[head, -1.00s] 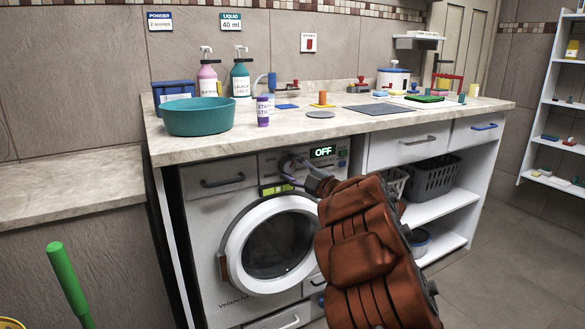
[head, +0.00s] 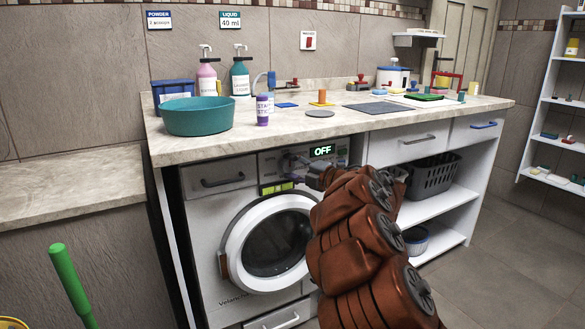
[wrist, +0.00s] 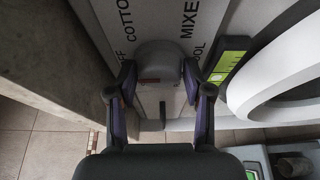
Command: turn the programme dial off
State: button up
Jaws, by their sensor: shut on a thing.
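The washing machine (head: 205,226) stands under the worktop, its round door closed. Its display (head: 322,151) reads OFF in green. The grey programme dial (wrist: 158,60) sits between my fingers in the wrist view, with COTTON, MIXED and partly hidden labels printed around it. In the head view the dial (head: 287,162) is small and partly covered by my gripper (head: 297,169). My gripper's fingers also show in the wrist view (wrist: 159,82), one on each side of the dial and shut on it. The dial's pointer mark cannot be made out.
The worktop edge (head: 240,145) overhangs close above the panel. A teal basin (head: 198,116), purple bottle (head: 262,110) and pump bottles stand on it. A grey basket (head: 432,175) sits on the shelf to the right. A green handle (head: 68,277) rises at the lower left.

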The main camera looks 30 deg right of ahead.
jog(key=shift+a, duration=0.2)
jog(key=o, duration=0.9)
jog(key=shift+w, duration=0.1)
jog(key=o, duration=0.3)
jog(key=shift+d, duration=0.1)
jog(key=shift+s+d, duration=0.1)
jog(key=shift+s, duration=0.1)
jog(key=v, duration=1.1)
jog(key=shift+s, duration=0.35)
jog(key=shift+r, duration=0.1)
